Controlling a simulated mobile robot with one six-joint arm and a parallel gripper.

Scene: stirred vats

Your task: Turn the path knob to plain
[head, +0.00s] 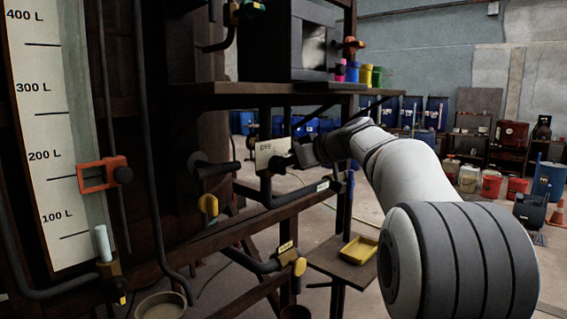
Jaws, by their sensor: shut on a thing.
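A small cream plate (264,152) with dark lettering stands on the pipework left of the middle. A dark knob (283,161), which I take for the path knob, sits at the plate's right part. My gripper (296,156) reaches it from the right and is shut on it. The fingers and most of the knob are small and dark, so the knob's pointing and its marks cannot be read.
A level gauge (50,130) marked in litres, with an orange slider (98,174), stands at left. A yellow tray (358,249) lies on a low stand. Coloured cups (365,76) stand on the upper shelf.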

